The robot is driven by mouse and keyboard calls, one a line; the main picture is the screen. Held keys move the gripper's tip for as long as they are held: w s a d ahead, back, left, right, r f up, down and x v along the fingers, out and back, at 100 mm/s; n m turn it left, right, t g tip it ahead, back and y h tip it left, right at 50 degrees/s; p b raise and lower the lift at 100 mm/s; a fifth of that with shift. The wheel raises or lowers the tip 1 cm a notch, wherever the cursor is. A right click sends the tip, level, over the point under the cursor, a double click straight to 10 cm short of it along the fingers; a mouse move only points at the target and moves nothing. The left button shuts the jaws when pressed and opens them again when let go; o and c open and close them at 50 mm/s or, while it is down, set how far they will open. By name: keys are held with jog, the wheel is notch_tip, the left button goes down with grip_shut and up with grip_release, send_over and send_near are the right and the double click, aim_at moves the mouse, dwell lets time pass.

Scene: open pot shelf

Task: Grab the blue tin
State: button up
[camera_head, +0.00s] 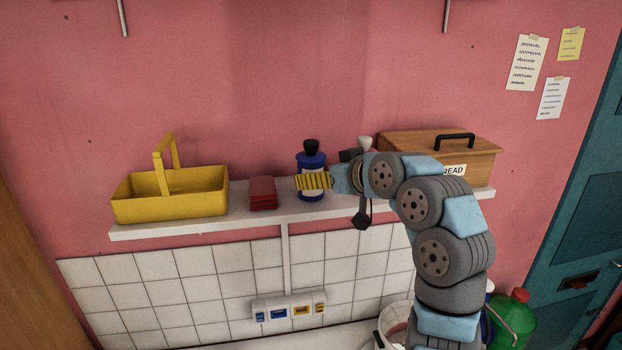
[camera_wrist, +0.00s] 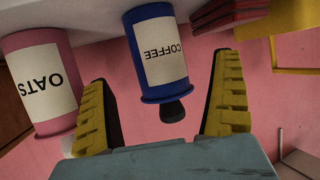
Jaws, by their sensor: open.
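The blue tin (camera_head: 311,161) stands upright on the shelf, with a black knob on its lid. My gripper (camera_head: 299,182) is in front of it and covers part of its label. In the wrist view the tin (camera_wrist: 148,38) appears upside down, and its white label reads COFFEE. There my gripper (camera_wrist: 162,75) is open, with one yellow ribbed finger on each side of the tin in the picture. Nothing is held. Whether the fingers touch the tin, I cannot tell.
The white shelf (camera_head: 205,226) also bears a yellow basket (camera_head: 170,203), a red stack (camera_head: 263,192) and a wooden bread box (camera_head: 400,144). A pink OATS tin (camera_wrist: 35,40) stands beside the blue tin, mostly hidden by my arm in the head view.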

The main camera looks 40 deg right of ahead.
jog(key=p+x, duration=0.1)
jog(key=x, duration=0.1)
jog(key=p+x, duration=0.1)
jog(key=x, duration=0.1)
jog(key=shift+w+d+r, duration=0.1)
jog(key=shift+w+r, duration=0.05)
jog(key=shift+w, duration=0.1)
jog(key=shift+w+d+f, duration=0.1)
jog(key=shift+w+f, duration=0.2)
jog(key=shift+w, duration=0.1)
jog(key=c, duration=1.3)
jog(key=shift+c, duration=0.2)
jog(key=shift+r, duration=0.15)
